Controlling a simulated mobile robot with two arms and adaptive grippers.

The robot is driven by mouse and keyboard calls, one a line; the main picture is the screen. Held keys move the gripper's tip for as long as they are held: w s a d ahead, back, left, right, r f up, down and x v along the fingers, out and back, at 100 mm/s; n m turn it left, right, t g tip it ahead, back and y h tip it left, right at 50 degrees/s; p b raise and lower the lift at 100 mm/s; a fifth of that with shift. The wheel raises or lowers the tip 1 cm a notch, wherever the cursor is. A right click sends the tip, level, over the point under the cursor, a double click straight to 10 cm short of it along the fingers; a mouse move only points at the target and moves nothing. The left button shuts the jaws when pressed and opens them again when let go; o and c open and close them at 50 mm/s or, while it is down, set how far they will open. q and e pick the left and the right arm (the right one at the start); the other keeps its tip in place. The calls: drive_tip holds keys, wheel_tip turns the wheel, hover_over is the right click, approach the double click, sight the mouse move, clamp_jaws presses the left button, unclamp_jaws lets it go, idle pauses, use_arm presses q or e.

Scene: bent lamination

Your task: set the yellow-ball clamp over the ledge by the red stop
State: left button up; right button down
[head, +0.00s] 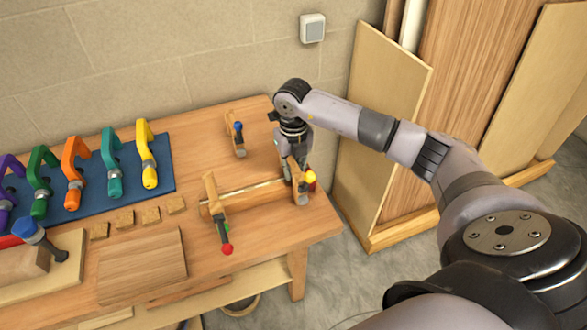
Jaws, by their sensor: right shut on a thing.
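The yellow-ball clamp has a bright yellow ball (310,177) and a small wooden body (301,196) at the right end of the workbench. My right gripper (293,172) comes down from above and is shut on this clamp; its fingers partly hide it. A wooden ledge (260,196) with a pale strip along its top runs left from there. A bit of red (313,187), likely the red stop, shows just behind the yellow ball. I cannot tell whether the clamp touches the ledge. My left gripper is out of view.
A red-ball clamp (222,220) sits across the ledge's left end. A blue-ball clamp (236,134) lies behind. Several coloured clamps stand on a blue mat (128,172) at left. Small blocks (125,219) and a board (142,266) lie in front. Panels (380,130) lean at right.

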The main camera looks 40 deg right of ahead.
drive_tip(key=shift+s+a+f+b, duration=0.2)
drive_tip(key=shift+s+f+b, duration=0.2)
drive_tip(key=shift+f, duration=0.25)
idle(0.8)
drive_tip(key=c, duration=1.6)
unclamp_jaws()
drive_tip(key=shift+c, duration=0.2)
drive_tip(key=shift+o, duration=1)
drive_tip(key=shift+w+f, duration=0.1)
drive_tip(key=shift+w, duration=0.1)
drive_tip(key=shift+d, duration=0.1)
drive_tip(key=shift+w+r, duration=0.1)
drive_tip(key=shift+r, duration=0.3)
wheel_tip(320, 180, up, 12)
drive_tip(key=shift+f, duration=0.15)
